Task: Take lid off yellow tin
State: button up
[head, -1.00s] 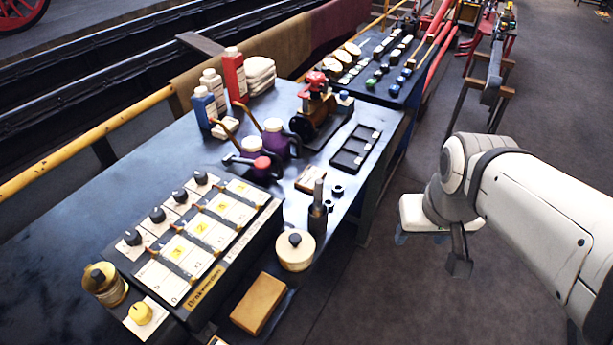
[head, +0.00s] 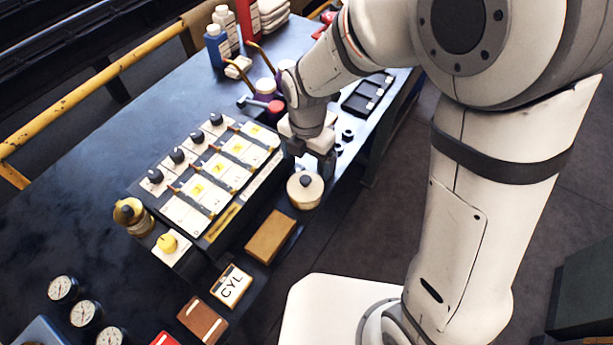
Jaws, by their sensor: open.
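A round cream-yellow tin (head: 305,197) with a flat lid and dark knob (head: 305,181) stands upright near the right edge of the dark bench; its lid is on. A darker, brass-yellow round tin (head: 131,218) with a dark knob stands at the left, by the corner of the card rack. I cannot tell for certain which one is the yellow tin. My gripper (head: 316,162) points down just behind the cream tin's lid, open and apparently empty. Its fingertips are partly hidden, and I cannot tell if they touch the tin.
A rack of cards with black knobs (head: 232,205) stands left of the gripper. A tan block (head: 270,237) and a CYL card (head: 231,286) lie in front. Bottles (head: 217,46) and purple oil cans stand behind. A yellow rail (head: 95,95) runs along the far side.

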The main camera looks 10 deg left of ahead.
aim_at(307, 176)
jog(key=shift+f+p, duration=0.9)
jog(key=shift+f, duration=3)
jog(key=shift+c, duration=0.5)
jog(key=c, duration=0.5)
jog(key=shift+r, duration=0.15)
jog(key=shift+c, duration=0.2)
